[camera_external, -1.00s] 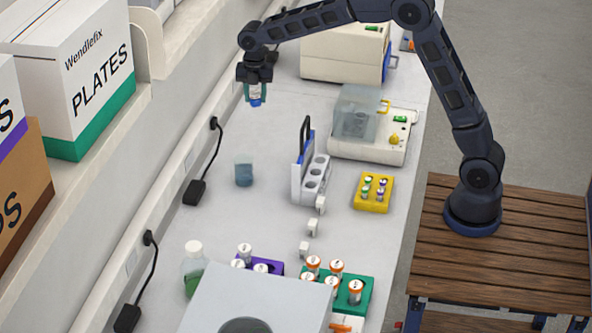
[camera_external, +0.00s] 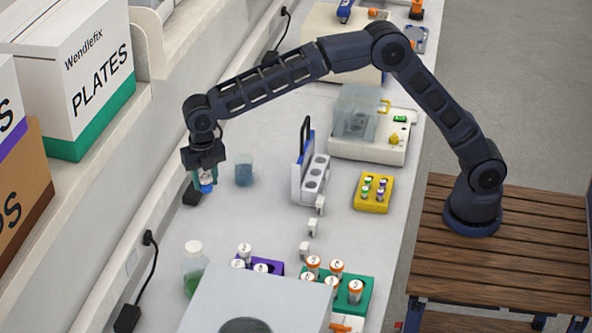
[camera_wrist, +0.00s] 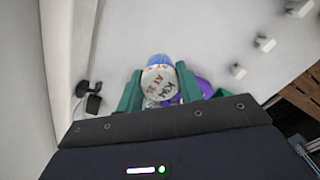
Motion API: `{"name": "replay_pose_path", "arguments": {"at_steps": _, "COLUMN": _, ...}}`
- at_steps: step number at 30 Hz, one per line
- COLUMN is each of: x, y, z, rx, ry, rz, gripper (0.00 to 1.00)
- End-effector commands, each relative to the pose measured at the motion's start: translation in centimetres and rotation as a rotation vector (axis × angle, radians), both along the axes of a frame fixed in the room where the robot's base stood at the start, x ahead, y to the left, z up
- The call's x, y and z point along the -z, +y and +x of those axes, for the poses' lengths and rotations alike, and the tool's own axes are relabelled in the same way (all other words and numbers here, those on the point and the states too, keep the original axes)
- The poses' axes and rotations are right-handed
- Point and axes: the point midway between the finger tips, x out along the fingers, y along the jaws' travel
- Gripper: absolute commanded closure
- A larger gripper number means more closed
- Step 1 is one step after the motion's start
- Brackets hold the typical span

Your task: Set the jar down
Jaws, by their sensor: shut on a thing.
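The jar (camera_external: 206,187) is small, with blue at its lower end. It is held in my gripper (camera_external: 203,174) at the left of the bench. In the wrist view the jar's pale, marked top (camera_wrist: 158,82) lies between the two green fingers of my gripper (camera_wrist: 158,88), which are shut on it. The jar hangs roughly upright. Its base appears above the bench (camera_external: 270,215), though the exact gap cannot be told.
A blue-tinted beaker (camera_external: 244,171) stands just right of the jar. A white-capped bottle with green liquid (camera_external: 194,270) stands nearer the camera. A grey tube rack (camera_external: 312,182) and a yellow rack (camera_external: 373,193) are to the right. Bench between beaker and bottle is clear.

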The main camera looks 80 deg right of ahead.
Motion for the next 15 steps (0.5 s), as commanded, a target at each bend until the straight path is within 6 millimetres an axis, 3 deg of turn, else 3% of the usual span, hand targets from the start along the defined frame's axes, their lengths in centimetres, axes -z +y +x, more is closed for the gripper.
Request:
{"name": "replay_pose_path", "arguments": {"at_steps": 3, "x": 0.0, "y": 3.9, "z": -1.2, "rx": -0.046, "ry": 0.0, "rz": 0.001, "gripper": 0.86}}
{"name": "replay_pose_path", "arguments": {"at_steps": 6, "x": 0.1, "y": 6.0, "z": -1.9, "rx": -0.071, "ry": 0.0, "rz": 0.003, "gripper": 0.86}}
{"name": "replay_pose_path", "arguments": {"at_steps": 11, "x": 0.3, "y": 7.7, "z": -2.6, "rx": -0.092, "ry": 0.001, "rz": 0.003, "gripper": 0.86}}
{"name": "replay_pose_path", "arguments": {"at_steps": 15, "x": 2.1, "y": 7.8, "z": -2.7, "rx": -0.094, "ry": 0.003, "rz": 0.002, "gripper": 0.86}}
